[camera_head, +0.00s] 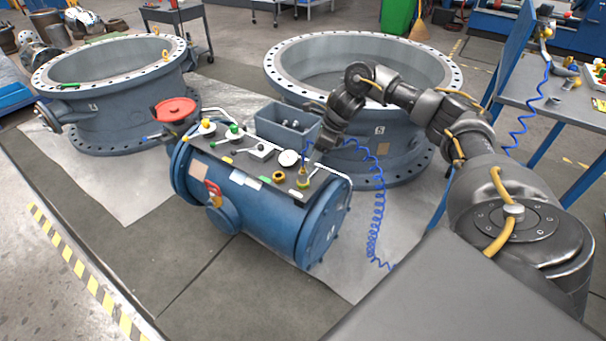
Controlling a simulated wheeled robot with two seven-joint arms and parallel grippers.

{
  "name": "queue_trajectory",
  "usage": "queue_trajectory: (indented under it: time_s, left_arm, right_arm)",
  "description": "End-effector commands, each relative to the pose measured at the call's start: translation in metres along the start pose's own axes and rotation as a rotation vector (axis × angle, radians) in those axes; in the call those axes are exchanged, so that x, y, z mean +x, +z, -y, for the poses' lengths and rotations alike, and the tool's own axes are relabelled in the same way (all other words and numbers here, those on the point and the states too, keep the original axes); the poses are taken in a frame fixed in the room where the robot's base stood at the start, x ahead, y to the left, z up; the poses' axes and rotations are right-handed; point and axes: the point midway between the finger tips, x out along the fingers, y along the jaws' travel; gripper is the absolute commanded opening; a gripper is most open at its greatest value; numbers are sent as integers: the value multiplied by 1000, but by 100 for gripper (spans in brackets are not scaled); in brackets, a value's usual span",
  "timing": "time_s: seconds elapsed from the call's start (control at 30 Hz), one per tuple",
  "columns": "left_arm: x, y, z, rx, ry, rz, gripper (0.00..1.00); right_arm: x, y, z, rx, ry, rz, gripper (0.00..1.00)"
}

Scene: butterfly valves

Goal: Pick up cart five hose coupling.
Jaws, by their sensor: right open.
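A blue horizontal tank (255,215) stands in the middle of the floor with several fittings on its flat top. A small yellow-brass coupling (303,179) stands upright near the right end of that top. A coiled blue hose (378,205) runs near it and hangs down past the tank's right end. My right gripper (307,160) is open and points down just above the coupling. Whether the fingers are around or touching it is too small to tell. No label naming cart five is readable. My left gripper is out of view.
Large flanged valve bodies stand behind left (115,95) and behind right (285,72). A workbench (560,98) is at the right.

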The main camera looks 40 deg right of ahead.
Motion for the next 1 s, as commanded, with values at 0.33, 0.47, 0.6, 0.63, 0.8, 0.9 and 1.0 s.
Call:
queue_trajectory:
  time_s: [0.33, 0.47, 0.6, 0.63, 0.8, 0.9, 1.0]
  left_arm:
    - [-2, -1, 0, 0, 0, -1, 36]
    - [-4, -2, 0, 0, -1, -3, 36]
    - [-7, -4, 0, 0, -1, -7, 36]
    - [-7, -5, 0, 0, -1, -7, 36]
    - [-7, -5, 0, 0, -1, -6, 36]
    - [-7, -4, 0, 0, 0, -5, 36]
    - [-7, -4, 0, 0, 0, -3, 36]
  right_arm:
    - [9, -4, 1, -27, 7, -12, 54]
    - [30, -4, 0, -27, 7, -11, 54]
    - [48, -4, 1, -26, 6, -10, 54]
    - [50, -4, 1, -27, 4, -9, 54]
    - [55, -4, 2, -25, 4, -9, 54]
    - [68, -2, 4, -25, 6, -11, 54]
    - [84, 0, 7, -24, 6, -10, 54]
